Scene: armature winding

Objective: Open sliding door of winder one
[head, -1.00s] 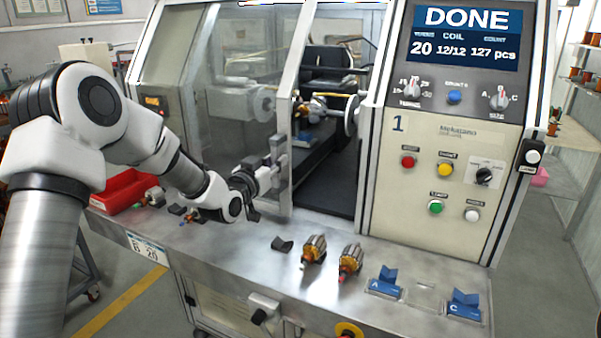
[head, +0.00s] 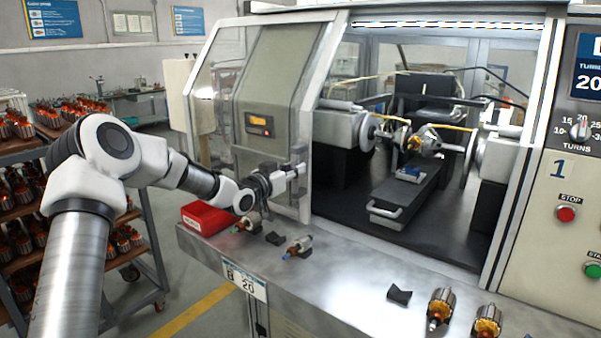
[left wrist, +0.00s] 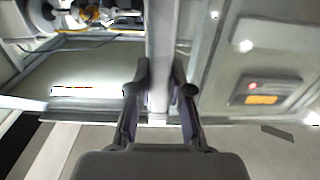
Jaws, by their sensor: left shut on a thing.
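Winder one (head: 545,210), with a "1" on its front panel, has its sliding door (head: 285,105) at the left, and the chamber to its right is wide open. The door is a clear pane in a grey frame with an upright handle (head: 299,165) on its right part. My left gripper (head: 290,172) is shut on this handle. In the left wrist view the two fingers (left wrist: 160,95) stand on either side of the handle bar (left wrist: 161,50). My right gripper is not in view.
Inside the chamber are an armature (head: 425,138) between two spindles and a sliding bed (head: 405,195). On the front ledge (head: 330,270) are a red bin (head: 205,218) and several armatures. A rack of armatures (head: 125,235) stands at left.

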